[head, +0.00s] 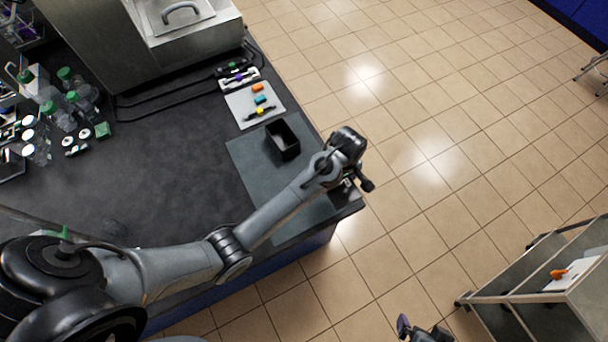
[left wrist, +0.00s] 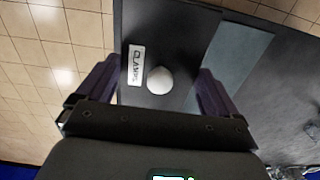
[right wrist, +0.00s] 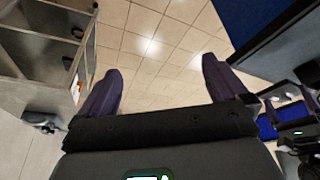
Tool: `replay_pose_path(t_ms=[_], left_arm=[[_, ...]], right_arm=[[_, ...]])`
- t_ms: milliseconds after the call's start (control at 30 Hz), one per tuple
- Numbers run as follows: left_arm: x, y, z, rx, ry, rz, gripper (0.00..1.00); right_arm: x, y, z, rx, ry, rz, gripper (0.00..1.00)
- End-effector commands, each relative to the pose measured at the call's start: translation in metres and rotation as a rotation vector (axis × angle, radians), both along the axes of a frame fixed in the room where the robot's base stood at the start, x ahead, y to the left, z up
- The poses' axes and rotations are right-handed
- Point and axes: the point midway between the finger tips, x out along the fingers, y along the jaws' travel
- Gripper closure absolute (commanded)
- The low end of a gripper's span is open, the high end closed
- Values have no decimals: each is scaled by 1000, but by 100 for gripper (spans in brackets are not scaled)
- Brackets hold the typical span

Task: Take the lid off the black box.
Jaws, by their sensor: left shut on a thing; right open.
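The black box (head: 283,148) stands open-topped on the grey mat, with its dark inside showing in the head view. Its black lid (left wrist: 185,30) shows in the left wrist view, with a pale round knob (left wrist: 159,80) and a white "CLAMPS" label (left wrist: 136,65). My left gripper (left wrist: 155,85) is shut on the lid, one finger along each side. In the head view the left gripper (head: 352,180) is right of the box, by the bench's right edge, and my arm hides most of the lid. My right gripper (right wrist: 160,75) is open and empty, over the floor away from the bench.
The grey mat (head: 250,160) has bare room around the box. Behind it lies a light tray (head: 243,108) with small coloured parts. Bottles (head: 75,100) stand at the left of the bench. A trolley (head: 550,290) stands at the right on the tiled floor.

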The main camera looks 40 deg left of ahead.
Motion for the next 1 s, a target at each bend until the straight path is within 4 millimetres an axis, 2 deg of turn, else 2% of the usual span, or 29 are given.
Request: replay_pose_path(t_ms=[100, 300, 800, 1000], left_arm=[[-17, 8, -13, 1, 0, 4, 42], [-27, 18, -29, 1, 0, 4, 42], [-10, 106, -84, 1, 0, 4, 42], [-7, 121, -94, 0, -2, 4, 42]], right_arm=[[-12, 0, -2, -9, 31, 11, 0], [-21, -1, -5, -12, 53, 13, 0], [-21, -1, 0, -12, 55, 12, 0], [-21, -1, 0, -12, 55, 12, 0]])
